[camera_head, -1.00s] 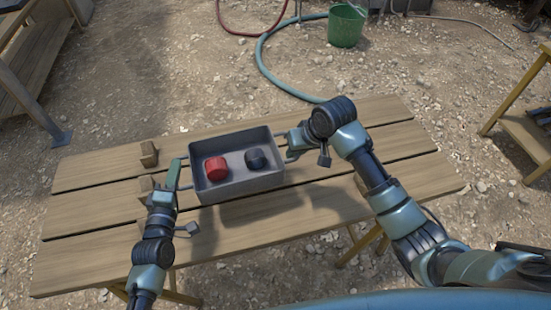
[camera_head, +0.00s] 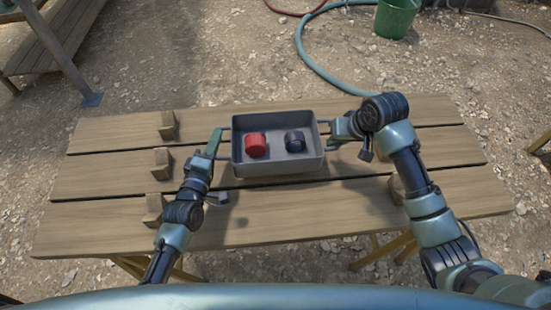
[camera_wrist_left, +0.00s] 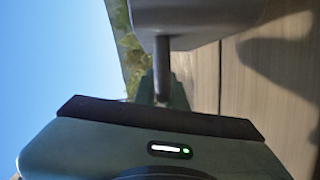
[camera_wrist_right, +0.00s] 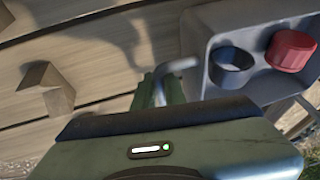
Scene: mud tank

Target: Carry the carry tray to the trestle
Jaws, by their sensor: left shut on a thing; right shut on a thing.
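The grey carry tray (camera_head: 278,169) is level over the plank-topped trestle (camera_head: 290,218), with a red round piece (camera_head: 256,145) and a dark ring-like piece (camera_head: 295,141) inside. Its shadow falls on the planks below left, so it appears held above them. My left gripper (camera_head: 218,148) is shut on the tray's left handle; the left wrist view shows the handle bar (camera_wrist_left: 162,68) between the fingers. My right gripper (camera_head: 336,133) is shut on the right handle, a bent bar (camera_wrist_right: 176,66) in the right wrist view. The tray's underside is hidden in the head view.
Several wooden blocks stand on the trestle, three in a row at its left (camera_head: 162,162) and one partly behind my right arm (camera_head: 397,189). A green bucket (camera_head: 396,17) and a hose (camera_head: 325,72) lie beyond. A wooden bench (camera_head: 55,40) stands far left.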

